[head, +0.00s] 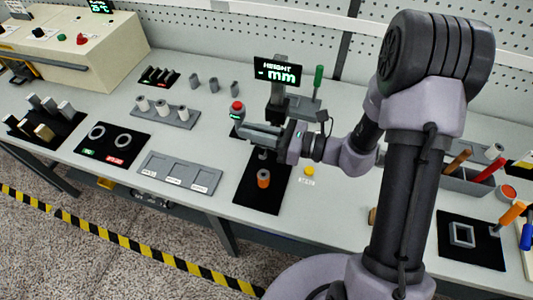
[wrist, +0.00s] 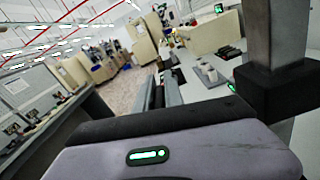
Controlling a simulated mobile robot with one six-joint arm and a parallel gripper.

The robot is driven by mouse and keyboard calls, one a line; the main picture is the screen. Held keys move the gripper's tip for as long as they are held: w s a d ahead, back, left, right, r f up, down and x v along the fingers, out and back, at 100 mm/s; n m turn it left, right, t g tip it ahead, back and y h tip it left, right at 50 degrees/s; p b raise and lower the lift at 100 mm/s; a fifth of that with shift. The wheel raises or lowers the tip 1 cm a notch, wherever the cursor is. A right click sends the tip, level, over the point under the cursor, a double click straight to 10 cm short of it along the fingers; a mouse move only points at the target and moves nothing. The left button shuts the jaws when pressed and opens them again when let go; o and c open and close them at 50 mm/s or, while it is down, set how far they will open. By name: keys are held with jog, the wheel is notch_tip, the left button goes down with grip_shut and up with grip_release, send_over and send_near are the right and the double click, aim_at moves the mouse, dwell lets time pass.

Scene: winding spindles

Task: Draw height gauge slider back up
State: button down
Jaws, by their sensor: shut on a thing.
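The height gauge (head: 278,72) stands at the back of a black mat, its display reading "HEIGHT - mm". Its grey column and a black block (wrist: 285,88) around it show large at the right in the wrist view. My gripper (head: 256,132) points left in front of the column and is shut on the height gauge slider. The jaws hide most of the slider, and the contact is not clear. A small tip shows below the jaws, above an orange cylinder with a grey top (head: 263,179) on the mat. I cannot tell whether they touch.
A red-topped device (head: 237,107) stands just beyond my fingertips. A yellow button (head: 309,171) is right of the black mat (head: 258,204). A grey tray (head: 180,185) with empty recesses lies to the left. A green-handled tool (head: 318,80) stands behind my wrist.

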jog(key=shift+r+p, duration=2.1)
jog(key=shift+r, duration=0.8)
jog(key=c, duration=1.5)
grip_release()
jog(key=shift+o, duration=0.2)
jog(key=v, duration=0.7)
jog(key=shift+b, duration=0.35)
